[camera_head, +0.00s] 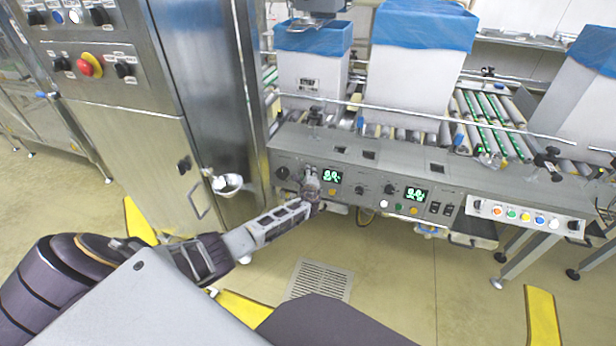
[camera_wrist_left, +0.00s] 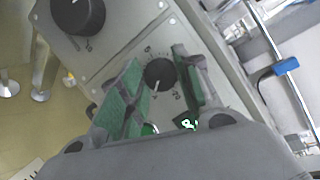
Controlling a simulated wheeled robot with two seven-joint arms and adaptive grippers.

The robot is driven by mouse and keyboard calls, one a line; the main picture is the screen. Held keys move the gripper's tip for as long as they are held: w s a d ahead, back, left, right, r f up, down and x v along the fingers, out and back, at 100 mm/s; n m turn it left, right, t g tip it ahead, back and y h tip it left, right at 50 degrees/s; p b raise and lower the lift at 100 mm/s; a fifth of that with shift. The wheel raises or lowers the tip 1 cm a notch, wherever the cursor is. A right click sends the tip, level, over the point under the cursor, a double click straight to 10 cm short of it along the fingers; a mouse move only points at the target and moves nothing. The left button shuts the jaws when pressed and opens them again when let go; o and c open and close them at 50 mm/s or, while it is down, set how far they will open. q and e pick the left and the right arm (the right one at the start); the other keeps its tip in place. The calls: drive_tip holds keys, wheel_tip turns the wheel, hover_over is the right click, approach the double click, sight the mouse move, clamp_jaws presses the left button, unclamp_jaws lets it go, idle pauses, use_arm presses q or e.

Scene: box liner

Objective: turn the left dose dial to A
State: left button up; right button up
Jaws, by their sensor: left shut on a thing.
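The left dose dial (camera_wrist_left: 160,74) is a small round black knob on the grey panel, with a white pointer line towards the lower edge of the left wrist view. Small printed marks ring it, too small to read for certain. My left gripper (camera_head: 311,184) is at the panel, its two green-padded fingers (camera_wrist_left: 158,66) on either side of the dial and shut on it. In the head view the gripper hides this dial. The left green-lit display (camera_head: 332,177) is just right of the gripper. My right gripper is not in view.
A larger black knob (camera_head: 282,173) sits left of the gripper. Right of it are the other dose dial (camera_head: 389,189), a second display (camera_head: 416,194) and a button strip (camera_head: 526,217). A steel cabinet (camera_head: 125,120) stands left. A roller conveyor with blue-lined boxes (camera_head: 413,80) runs behind the panel.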

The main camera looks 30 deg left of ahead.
use_arm(q)
drive_tip(key=shift+f, duration=0.1)
drive_tip(key=o, duration=1)
drive_tip(key=shift+s+d, duration=0.1)
drive_tip(key=shift+s, duration=0.05)
drive_tip(key=shift+v, duration=5.85)
drive_tip(key=shift+n, duration=0.3)
